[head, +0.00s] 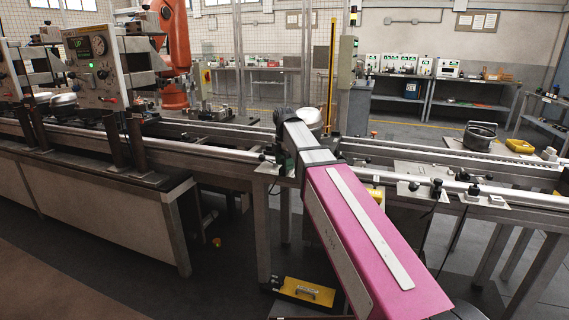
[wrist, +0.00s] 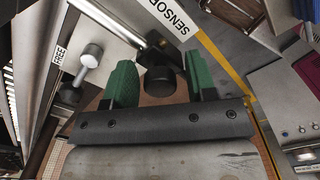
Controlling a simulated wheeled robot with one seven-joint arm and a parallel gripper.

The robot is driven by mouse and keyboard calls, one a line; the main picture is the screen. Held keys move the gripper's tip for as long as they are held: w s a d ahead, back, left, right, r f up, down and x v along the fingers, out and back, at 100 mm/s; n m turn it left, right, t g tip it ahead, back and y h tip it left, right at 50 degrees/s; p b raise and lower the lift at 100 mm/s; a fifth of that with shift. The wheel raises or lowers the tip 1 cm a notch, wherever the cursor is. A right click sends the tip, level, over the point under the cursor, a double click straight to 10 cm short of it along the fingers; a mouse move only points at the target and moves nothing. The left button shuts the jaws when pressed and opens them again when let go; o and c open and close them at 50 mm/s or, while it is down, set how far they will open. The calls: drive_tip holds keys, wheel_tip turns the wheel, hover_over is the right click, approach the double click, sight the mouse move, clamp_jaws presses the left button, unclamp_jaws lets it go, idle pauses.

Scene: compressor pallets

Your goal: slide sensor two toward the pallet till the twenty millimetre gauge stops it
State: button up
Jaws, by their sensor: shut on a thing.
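In the wrist view my gripper (wrist: 160,80) has its two green fingers shut on a dark round knob (wrist: 159,82), which I take to be part of sensor two. A shiny rod (wrist: 118,27) runs up and left from beside the knob. A white strip printed "SENSOR" (wrist: 170,14) lies just above; its number is cut off or hidden. In the head view my arm hides most of the gripper and the sensor at the rail. I cannot pick out the twenty millimetre gauge or the pallet's edge for certain.
A silver double-ended piece (wrist: 88,59) stands near a "FREE" label (wrist: 59,55) in the wrist view. The conveyor rail (head: 210,150) runs across the head view. More black knobs (head: 437,187) stand along it at right. A yellow box (head: 306,291) sits low below.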

drive_tip(key=shift+w+d, duration=0.25)
drive_tip(key=shift+w, duration=0.5)
drive_tip(key=shift+w+d, duration=0.2)
drive_tip(key=shift+w, duration=0.55)
idle(1.7)
drive_tip(key=o, duration=1)
drive_tip(key=shift+o, duration=0.2)
drive_tip(key=shift+r, duration=0.1)
